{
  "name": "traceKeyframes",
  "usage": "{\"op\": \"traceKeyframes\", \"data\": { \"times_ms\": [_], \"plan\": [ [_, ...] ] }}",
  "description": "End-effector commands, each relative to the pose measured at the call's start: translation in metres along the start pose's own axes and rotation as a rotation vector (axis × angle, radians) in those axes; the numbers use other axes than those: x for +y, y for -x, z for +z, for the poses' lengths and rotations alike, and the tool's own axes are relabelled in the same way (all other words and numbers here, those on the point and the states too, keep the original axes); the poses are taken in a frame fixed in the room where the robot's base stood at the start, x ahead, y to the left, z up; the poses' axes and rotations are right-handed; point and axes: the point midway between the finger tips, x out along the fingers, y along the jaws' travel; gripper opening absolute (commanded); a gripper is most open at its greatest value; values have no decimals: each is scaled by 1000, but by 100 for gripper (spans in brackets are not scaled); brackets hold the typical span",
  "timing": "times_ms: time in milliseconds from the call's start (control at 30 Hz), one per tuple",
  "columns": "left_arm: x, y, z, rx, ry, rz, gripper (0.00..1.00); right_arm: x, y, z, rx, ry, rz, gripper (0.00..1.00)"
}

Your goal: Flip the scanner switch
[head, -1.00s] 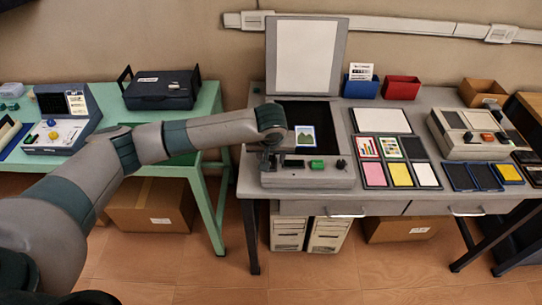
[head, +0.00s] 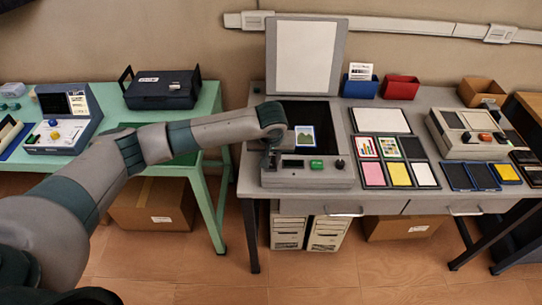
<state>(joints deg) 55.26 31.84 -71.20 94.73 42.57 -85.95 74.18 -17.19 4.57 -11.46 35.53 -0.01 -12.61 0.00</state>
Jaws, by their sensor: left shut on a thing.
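The scanner (head: 307,179) stands on the grey desk with its white-lined lid (head: 304,57) raised upright. A picture card (head: 305,137) lies on its dark bed. Its front panel has a small display, a green button (head: 317,164) and a dark knob (head: 339,164). My left gripper (head: 272,162) points down at the left end of this panel. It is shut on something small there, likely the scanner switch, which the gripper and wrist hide. My right gripper is not in view.
To the right of the scanner lies a tray of cards (head: 397,174). Another grey device (head: 468,136) stands further right. Blue (head: 360,87) and red (head: 401,88) bins stand behind. A green table (head: 207,170) with other devices is at left.

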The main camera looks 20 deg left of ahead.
Motion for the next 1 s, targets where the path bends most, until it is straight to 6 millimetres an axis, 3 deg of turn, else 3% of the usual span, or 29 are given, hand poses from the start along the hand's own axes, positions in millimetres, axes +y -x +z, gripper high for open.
{"op": "traceKeyframes", "data": {
  "times_ms": [100,400,967,1000],
  "plan": [
    [-1,5,-5,-70,5,-4,0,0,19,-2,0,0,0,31],
    [-1,1,-10,-245,5,-3,0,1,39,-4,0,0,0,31],
    [-1,-2,-11,-342,1,2,0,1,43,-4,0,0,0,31],
    [-1,-2,-11,-342,1,2,29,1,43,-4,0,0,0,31]
  ]
}}
